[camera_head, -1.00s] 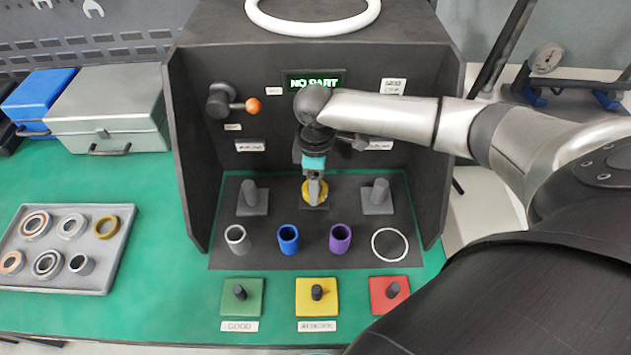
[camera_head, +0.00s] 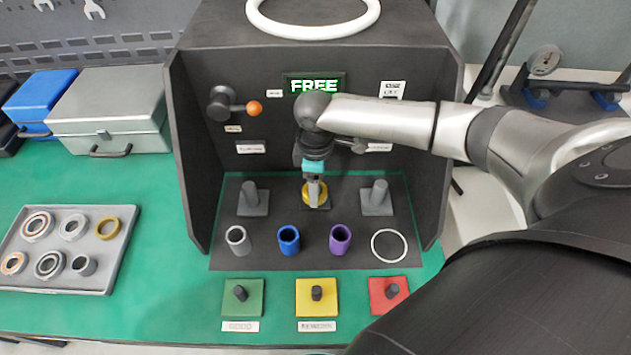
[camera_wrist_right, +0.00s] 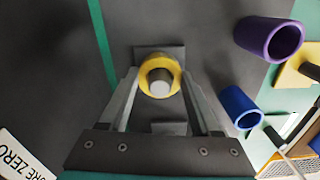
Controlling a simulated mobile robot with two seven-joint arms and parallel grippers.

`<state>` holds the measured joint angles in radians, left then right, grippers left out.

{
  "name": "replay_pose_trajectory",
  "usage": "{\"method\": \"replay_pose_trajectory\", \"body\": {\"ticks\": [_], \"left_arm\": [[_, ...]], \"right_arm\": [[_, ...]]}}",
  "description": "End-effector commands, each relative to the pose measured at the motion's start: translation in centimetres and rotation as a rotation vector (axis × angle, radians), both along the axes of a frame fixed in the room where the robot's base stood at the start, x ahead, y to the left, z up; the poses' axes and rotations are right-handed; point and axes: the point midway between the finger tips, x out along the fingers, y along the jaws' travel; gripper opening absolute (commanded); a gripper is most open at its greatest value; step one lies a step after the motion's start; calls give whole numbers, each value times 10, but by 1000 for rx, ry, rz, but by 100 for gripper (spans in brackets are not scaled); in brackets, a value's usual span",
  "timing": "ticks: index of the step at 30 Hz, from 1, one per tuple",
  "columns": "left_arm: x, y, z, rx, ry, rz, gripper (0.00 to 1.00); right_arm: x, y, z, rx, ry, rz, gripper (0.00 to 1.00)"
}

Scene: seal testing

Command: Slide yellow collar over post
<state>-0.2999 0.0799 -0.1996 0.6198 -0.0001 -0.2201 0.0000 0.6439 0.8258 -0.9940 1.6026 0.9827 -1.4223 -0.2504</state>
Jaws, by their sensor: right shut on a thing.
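The yellow collar (camera_head: 308,196) is at the middle station inside the dark test booth, between two grey posts. In the right wrist view the yellow collar (camera_wrist_right: 147,68) surrounds the round end of the grey post (camera_wrist_right: 160,87), which shows through its opening. My right gripper (camera_head: 315,193) points down at the collar, and its fingers (camera_wrist_right: 160,90) are shut on the collar from both sides. How far down the post the collar sits is hidden. My left gripper is not in view.
Grey posts stand left (camera_head: 254,196) and right (camera_head: 377,195). In front are grey (camera_head: 238,240), blue (camera_head: 288,239) and purple (camera_head: 340,239) sleeves and a white ring outline (camera_head: 375,246). Green, yellow and red pads are nearer. A tray (camera_head: 118,253) holds rings. The display (camera_head: 315,84) reads FREE.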

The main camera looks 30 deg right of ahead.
Motion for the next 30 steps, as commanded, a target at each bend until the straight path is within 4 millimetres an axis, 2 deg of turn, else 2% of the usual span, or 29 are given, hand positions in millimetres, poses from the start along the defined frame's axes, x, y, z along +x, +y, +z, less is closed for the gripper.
{"method": "replay_pose_trajectory", "body": {"ticks": [20,21,30], "left_arm": [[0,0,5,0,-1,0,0],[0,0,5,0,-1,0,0],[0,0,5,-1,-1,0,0]], "right_arm": [[0,0,-1,-1,-1,0,0],[0,0,-1,-1,-1,0,66],[0,0,-1,0,0,0,99]]}}
